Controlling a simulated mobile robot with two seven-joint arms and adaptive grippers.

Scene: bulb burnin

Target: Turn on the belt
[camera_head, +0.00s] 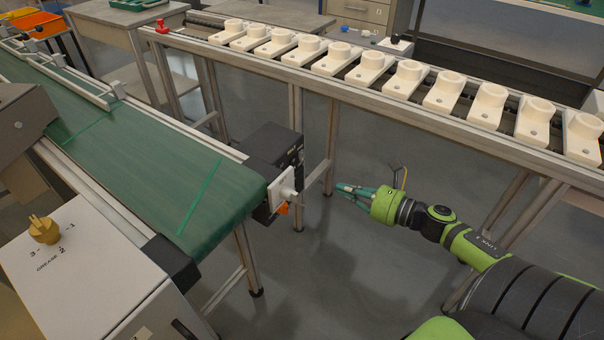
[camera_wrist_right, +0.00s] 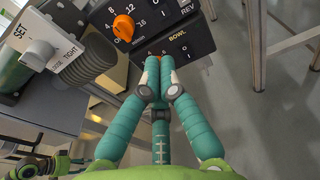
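The green belt (camera_head: 150,165) runs from the upper left to the middle in the head view. At its near end is a black control box (camera_head: 275,148) with a white plate (camera_head: 279,184) and an orange part (camera_head: 282,209) below it.
A rail (camera_head: 300,82) bearing several cream blocks runs along the back; its legs stand behind the box. A grey cabinet (camera_head: 85,270) with a yellow knob (camera_head: 43,230) marked GREASE stands front left. Open floor lies around my right gripper.

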